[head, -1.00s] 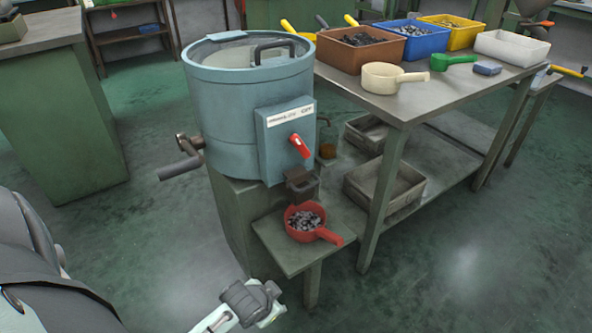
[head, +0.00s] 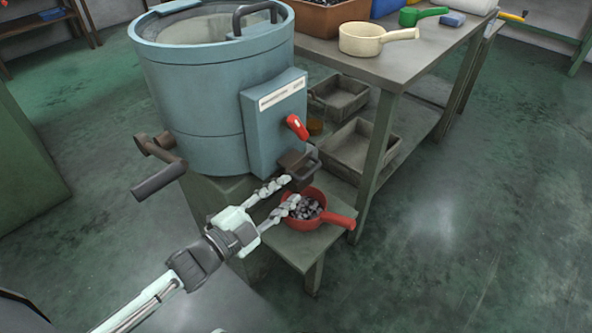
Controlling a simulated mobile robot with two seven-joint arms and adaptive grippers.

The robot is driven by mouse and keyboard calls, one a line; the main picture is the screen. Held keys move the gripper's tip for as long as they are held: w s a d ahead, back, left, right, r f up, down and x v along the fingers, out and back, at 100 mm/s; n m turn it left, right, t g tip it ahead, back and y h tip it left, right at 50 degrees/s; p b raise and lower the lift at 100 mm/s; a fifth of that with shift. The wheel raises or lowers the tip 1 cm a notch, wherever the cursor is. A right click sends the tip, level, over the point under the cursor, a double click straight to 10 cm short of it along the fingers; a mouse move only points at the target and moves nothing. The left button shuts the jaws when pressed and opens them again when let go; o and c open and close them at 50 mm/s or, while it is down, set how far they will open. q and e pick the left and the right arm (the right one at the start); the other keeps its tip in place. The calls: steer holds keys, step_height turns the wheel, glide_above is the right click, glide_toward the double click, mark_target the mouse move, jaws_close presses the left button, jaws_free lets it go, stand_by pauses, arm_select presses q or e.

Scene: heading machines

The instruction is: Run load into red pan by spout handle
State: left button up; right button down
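The red pan (head: 318,218) sits under the spout on a small shelf and holds several small grey pieces (head: 303,206). My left gripper (head: 284,196) is open, its two fingers spread, just left of the spout and pan. One fingertip is near the spout and the other overlaps the pan's left rim in the picture; contact cannot be told. My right gripper is not in view.
A crank handle (head: 160,178) sticks out at the drum's left. A metal table (head: 404,62) stands at the right with a cream pan (head: 372,39), a green scoop (head: 421,15) and bins. Grey trays (head: 359,146) lie on its lower shelf. The floor at right is clear.

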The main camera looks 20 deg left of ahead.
mark_target(308, 173)
arm_select(q)
steer(key=shift+w+d+r, duration=0.1)
steer(key=shift+w+r, duration=0.05)
steer(key=x, duration=0.7)
steer(key=shift+w+d, duration=0.15)
steer(key=shift+w, duration=0.05)
steer(key=c, duration=0.6)
jaws_close()
